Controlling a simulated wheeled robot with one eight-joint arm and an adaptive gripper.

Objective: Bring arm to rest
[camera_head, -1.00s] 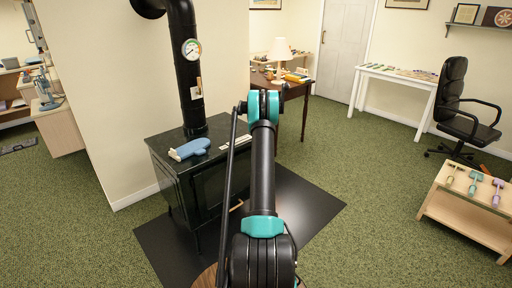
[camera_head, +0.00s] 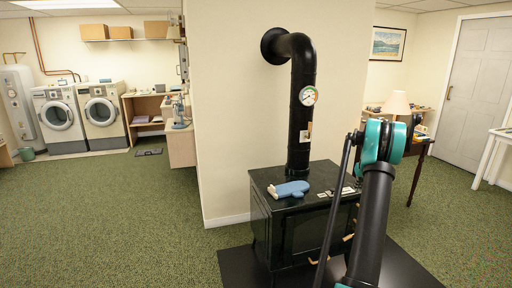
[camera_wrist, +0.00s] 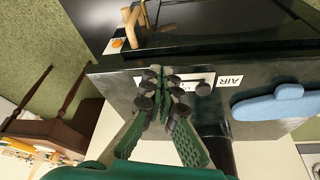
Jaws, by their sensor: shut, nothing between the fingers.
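My gripper (camera_wrist: 166,97) is in the wrist view, its two green fingers closed together with nothing between them. In the head view my black and teal arm reaches up at the right, in front of the black stove (camera_head: 262,215); the gripper itself is hidden there. A blue oven mitt (camera_head: 289,189) lies on the stove top, and it also shows in the wrist view (camera_wrist: 272,104).
A black stovepipe (camera_head: 300,120) with a round gauge (camera_head: 308,96) rises from the stove beside a cream wall. A wooden table (camera_head: 416,150) with a lamp (camera_head: 397,104) stands behind my arm. Green carpet (camera_head: 110,220) is open at the left, before two washing machines (camera_head: 100,117).

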